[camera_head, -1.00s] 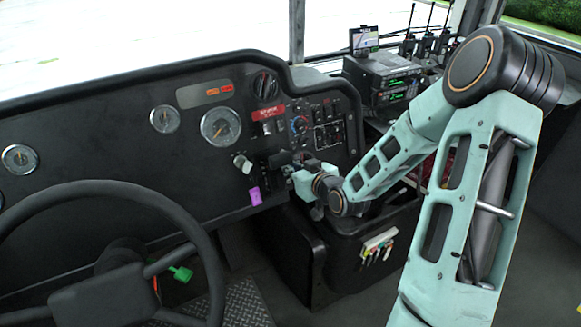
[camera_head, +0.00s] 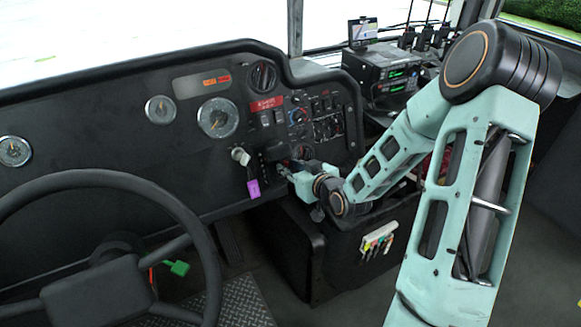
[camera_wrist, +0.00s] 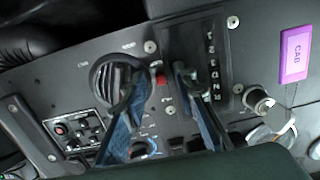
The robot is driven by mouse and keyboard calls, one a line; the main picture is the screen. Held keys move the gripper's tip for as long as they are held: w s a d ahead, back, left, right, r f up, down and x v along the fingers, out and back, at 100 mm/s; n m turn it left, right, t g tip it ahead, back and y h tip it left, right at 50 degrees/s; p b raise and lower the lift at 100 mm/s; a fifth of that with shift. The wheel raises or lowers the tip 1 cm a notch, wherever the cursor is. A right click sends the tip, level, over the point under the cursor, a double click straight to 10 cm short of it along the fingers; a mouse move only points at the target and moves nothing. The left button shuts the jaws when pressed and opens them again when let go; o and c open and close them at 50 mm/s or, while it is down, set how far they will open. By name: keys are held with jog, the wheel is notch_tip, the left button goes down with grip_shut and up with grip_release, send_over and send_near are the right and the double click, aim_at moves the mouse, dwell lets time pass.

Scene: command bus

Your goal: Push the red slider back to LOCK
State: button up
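The red slider (camera_wrist: 161,79) shows in the wrist view as a small red piece on the dark panel. It lies between the two fingers of my gripper (camera_wrist: 155,78), closer to the left finger. The fingers stand apart with a clear gap and hold nothing that I can see. Whether a fingertip touches the slider cannot be told. In the head view my gripper (camera_head: 285,170) is at the dashboard's lower right part, and the slider cannot be made out. The LOCK marking is not readable.
A lettered gear selector plate (camera_wrist: 216,62) lies right of the fingers. A purple tag (camera_wrist: 293,56) hangs near a key knob (camera_wrist: 262,102). A large round dark knob (camera_wrist: 112,80) is beside the left finger. The steering wheel (camera_head: 100,180) stands at left in the head view.

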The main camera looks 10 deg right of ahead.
jog(key=v, duration=0.7)
jog(key=shift+s+r, duration=0.15)
jog(key=shift+s, duration=0.1)
dwell(0.4)
